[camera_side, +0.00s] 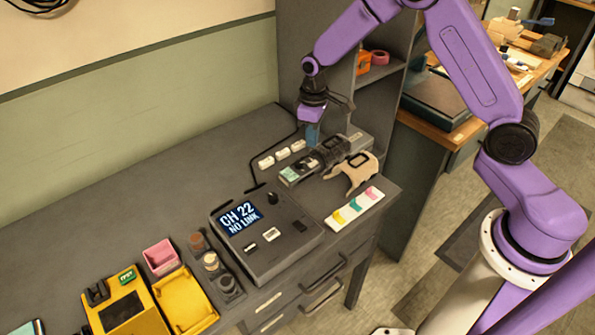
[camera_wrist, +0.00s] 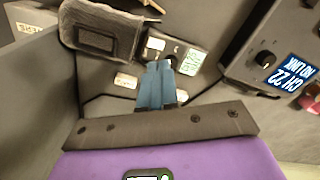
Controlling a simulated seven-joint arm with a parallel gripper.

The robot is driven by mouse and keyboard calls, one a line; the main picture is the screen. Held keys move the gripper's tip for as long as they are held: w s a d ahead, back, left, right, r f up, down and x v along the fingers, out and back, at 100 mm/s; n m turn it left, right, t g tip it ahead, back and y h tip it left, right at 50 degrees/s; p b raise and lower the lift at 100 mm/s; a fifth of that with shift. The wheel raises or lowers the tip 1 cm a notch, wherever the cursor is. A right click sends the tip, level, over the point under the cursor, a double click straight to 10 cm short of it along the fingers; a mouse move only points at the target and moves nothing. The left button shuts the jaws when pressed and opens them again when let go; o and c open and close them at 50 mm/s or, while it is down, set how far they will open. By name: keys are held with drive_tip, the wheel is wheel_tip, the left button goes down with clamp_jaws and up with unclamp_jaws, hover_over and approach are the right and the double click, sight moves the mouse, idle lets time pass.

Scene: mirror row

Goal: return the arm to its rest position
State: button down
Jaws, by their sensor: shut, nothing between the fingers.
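My purple arm reaches over the grey desk (camera_side: 120,185) from the right in the side view. My gripper (camera_side: 313,135) hangs above the back of the desk, pointing down, near a dark handheld device (camera_side: 328,150). In the wrist view, my gripper's blue fingers (camera_wrist: 157,82) are together with nothing between them. They lie in front of a grey unit with a pale green label (camera_wrist: 190,60). Whether the fingertips touch anything cannot be told.
A grey console (camera_side: 265,235) reads "CH 22 NO LINK". White blocks (camera_side: 282,153), a beige clamp-shaped piece (camera_side: 352,171) and a colour-tabbed card (camera_side: 355,208) lie nearby. A yellow device (camera_side: 122,308), yellow tray (camera_side: 185,300) and pink box (camera_side: 161,257) stand front left. Shelves (camera_side: 375,75) rise behind.

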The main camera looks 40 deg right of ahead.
drive_tip(key=s+a+r+n, duration=0.25)
drive_tip(key=s+r, duration=0.25)
drive_tip(key=s, duration=0.3)
drive_tip(key=s+a+r+n, duration=0.1)
drive_tip(key=s+a+r, duration=0.2)
drive_tip(key=s+r, duration=0.35)
drive_tip(key=s+d+r+n, duration=0.1)
drive_tip(key=s+d, duration=0.1)
drive_tip(key=s, duration=0.8)
drive_tip(key=s+d+r+n, duration=0.1)
drive_tip(key=s+d+n, duration=0.1)
drive_tip(key=s, duration=0.8)
drive_tip(key=shift+s+d+r, duration=0.2)
drive_tip(key=shift+d+r, duration=0.1)
drive_tip(key=shift+d, duration=0.3)
